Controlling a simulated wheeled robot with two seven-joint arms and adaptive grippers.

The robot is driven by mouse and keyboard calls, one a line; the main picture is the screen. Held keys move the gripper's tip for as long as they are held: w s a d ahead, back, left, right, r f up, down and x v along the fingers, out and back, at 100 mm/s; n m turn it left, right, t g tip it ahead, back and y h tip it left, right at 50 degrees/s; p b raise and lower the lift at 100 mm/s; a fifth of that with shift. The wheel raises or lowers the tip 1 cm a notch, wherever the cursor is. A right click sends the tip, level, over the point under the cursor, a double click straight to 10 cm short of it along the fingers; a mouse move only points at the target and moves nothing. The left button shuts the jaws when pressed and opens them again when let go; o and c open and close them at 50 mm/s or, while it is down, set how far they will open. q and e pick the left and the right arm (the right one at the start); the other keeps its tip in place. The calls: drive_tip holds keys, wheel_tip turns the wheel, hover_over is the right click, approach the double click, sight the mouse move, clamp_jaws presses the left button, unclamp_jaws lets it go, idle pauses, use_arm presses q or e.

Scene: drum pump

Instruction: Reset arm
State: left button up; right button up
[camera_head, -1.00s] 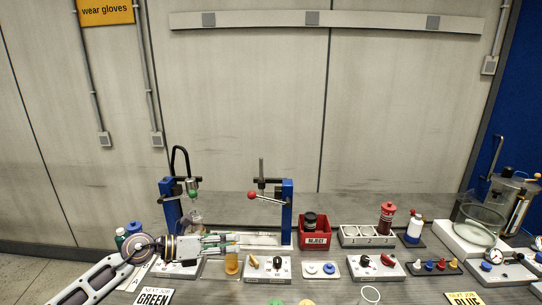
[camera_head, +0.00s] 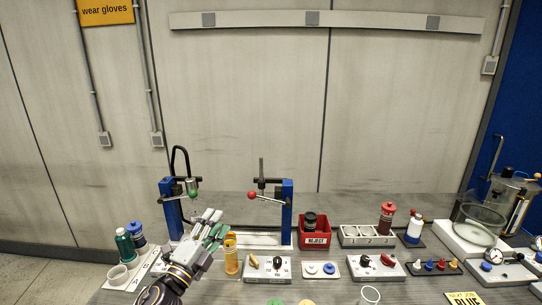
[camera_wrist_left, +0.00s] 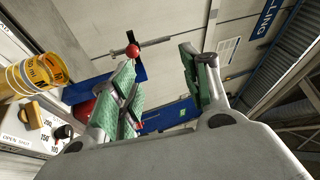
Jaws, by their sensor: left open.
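My left gripper (camera_head: 214,220) is open and empty in the head view, raised at the left of the bench with its green-padded fingers pointing up. It stands in front of the left blue press stand (camera_head: 170,206) and hides part of it. In the left wrist view the two fingers of the left gripper (camera_wrist_left: 160,60) are spread with nothing between them. An amber jar (camera_head: 231,256) stands upright just right of the gripper, apart from it. The jar also shows at the left of the wrist view (camera_wrist_left: 38,78). My right gripper is not in view.
A second blue stand (camera_head: 287,212) with a red-knobbed lever stands behind the jar. A knob box (camera_head: 280,272), red reject bin (camera_head: 314,238) and several small parts line the bench to the right. Bottles (camera_head: 137,232) and a white cup (camera_head: 118,278) stand at left.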

use_arm(q)
drive_tip(key=s+a+f+n+g+y, duration=0.4)
drive_tip(key=f+n+y, duration=0.1)
drive_tip(key=f+n, duration=0.35)
drive_tip(key=s+a+f+n+g+y, duration=0.3)
drive_tip(key=s+a+f+n+y, duration=0.15)
drive_tip(key=f+n, duration=0.35)
drive_tip(key=s+d+f+n+g+h, duration=0.1)
drive_tip(key=s+f+n+g, duration=0.1)
drive_tip(key=s+f+g, duration=0.55)
drive_tip(key=s+d+f+n+g+h, duration=0.15)
drive_tip(key=s+f, duration=0.35)
drive_tip(key=s, duration=0.6)
drive_tip(key=s+a+f+g, duration=0.1)
drive_tip(key=s+f, duration=0.2)
drive_tip(key=f, duration=3.1)
drive_tip(key=s+a+f, duration=0.2)
drive_tip(key=s+f, duration=0.7)
drive_tip(key=s, duration=0.2)
drive_tip(key=s+a+f+g+y, duration=0.1)
drive_tip(key=s+a+f, duration=0.2)
drive_tip(key=s+f, duration=0.6)
drive_tip(key=shift+s+f+m, duration=0.2)
drive_tip(key=shift+s+m, duration=0.2)
drive_tip(key=shift+s, duration=0.5)
drive_tip(key=shift+a, duration=0.1)
